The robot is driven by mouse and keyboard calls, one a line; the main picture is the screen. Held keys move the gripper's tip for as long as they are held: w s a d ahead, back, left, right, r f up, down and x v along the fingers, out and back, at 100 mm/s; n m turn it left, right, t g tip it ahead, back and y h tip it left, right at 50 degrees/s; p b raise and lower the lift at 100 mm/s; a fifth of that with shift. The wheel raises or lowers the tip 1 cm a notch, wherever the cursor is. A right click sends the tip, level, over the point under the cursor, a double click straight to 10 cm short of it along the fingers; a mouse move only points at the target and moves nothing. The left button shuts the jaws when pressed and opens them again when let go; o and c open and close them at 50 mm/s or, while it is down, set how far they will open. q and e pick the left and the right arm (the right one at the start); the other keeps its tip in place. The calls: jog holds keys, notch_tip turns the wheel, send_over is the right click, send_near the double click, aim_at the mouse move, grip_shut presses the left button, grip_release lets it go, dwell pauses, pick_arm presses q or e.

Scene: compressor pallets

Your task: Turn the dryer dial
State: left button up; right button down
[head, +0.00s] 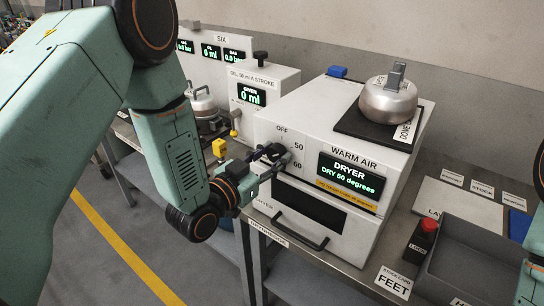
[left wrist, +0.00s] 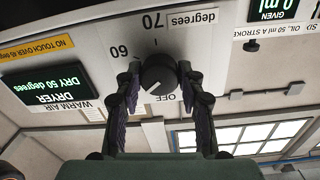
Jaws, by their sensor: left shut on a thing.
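The dryer (head: 330,130) is a white box with a green display reading "DRY 50 degrees"; the display (left wrist: 55,90) also shows upside down in the left wrist view. Its round black dial (left wrist: 158,74) sits on the front panel, with OFF, 60 and 70 marked around it. The dial's white mark points to the lower left in that view, between OFF and 60; the 50 label is hidden there by a finger. My left gripper (head: 272,153) is shut on the dial, one finger on each side (left wrist: 157,95). My right gripper is not in view.
A metal domed pot (head: 388,103) stands on a black mat on top of the dryer. A black handle (head: 300,232) juts from the dryer's lower front. A grey tray (head: 470,262) and a red-capped bottle (head: 421,242) stand at the right. An oil unit (head: 262,92) stands behind.

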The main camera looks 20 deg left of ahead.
pick_arm(q)
jog(key=n, duration=0.5)
jog(key=shift+r, duration=0.1)
jog(key=n, duration=0.5)
jog(key=shift+w+a+b, duration=0.1)
jog(key=shift+b, duration=0.2)
jog(key=shift+r+n, duration=0.1)
jog(key=shift+n, duration=0.4)
jog(key=o, duration=1.2)
jog(key=shift+s+a, duration=0.15)
jog(key=shift+s, duration=0.1)
jog(key=shift+w+d, duration=0.1)
jog(key=shift+d, duration=0.1)
jog(key=shift+f, duration=0.2)
